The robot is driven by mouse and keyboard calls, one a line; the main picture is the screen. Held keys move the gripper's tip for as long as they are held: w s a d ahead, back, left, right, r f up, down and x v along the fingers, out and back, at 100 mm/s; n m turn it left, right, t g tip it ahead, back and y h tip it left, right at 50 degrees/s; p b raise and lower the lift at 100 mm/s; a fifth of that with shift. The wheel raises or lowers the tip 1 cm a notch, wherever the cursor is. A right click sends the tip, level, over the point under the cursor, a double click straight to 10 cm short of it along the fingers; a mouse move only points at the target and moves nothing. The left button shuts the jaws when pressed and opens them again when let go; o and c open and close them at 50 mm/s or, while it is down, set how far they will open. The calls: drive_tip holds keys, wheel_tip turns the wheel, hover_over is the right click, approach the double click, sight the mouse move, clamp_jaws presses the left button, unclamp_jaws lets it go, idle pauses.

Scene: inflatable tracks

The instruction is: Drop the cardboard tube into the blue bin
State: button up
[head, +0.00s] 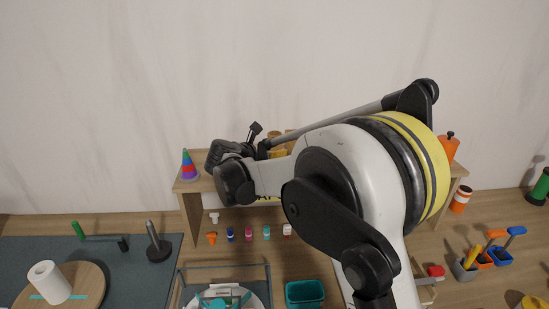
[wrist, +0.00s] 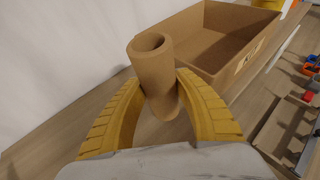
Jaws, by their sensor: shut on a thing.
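The cardboard tube (wrist: 155,75) is a plain brown hollow cylinder. My gripper (wrist: 161,92) has two curved yellow fingers, shut on the tube from both sides. The tube's open end points up and toward the camera in the wrist view. In the head view, my gripper (head: 277,147) is above the wooden shelf, mostly hidden behind my arm. A small blue bin (head: 501,258) stands at the right of the table in the head view, with a blue-headed item in or above it.
A large open brown box (wrist: 205,68) stands on the shelf beside the tube. Orange and grey bins (head: 466,272) adjoin the blue one. A teal bin (head: 305,294) is near the front. A striped cone (head: 188,166) stands on the shelf's left end. A paper towel roll (head: 48,282) is at left.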

drive_tip(key=shift+f, duration=0.75)
drive_tip(key=shift+f, duration=0.1)
drive_tip(key=o, duration=1.1)
drive_tip(key=shift+a+r, duration=0.1)
drive_tip(key=shift+r, duration=0.15)
drive_tip(key=p+v, duration=0.1)
drive_tip(key=v, duration=1)
drive_tip(key=shift+s+a, duration=0.15)
drive_tip(key=shift+s, duration=0.3)
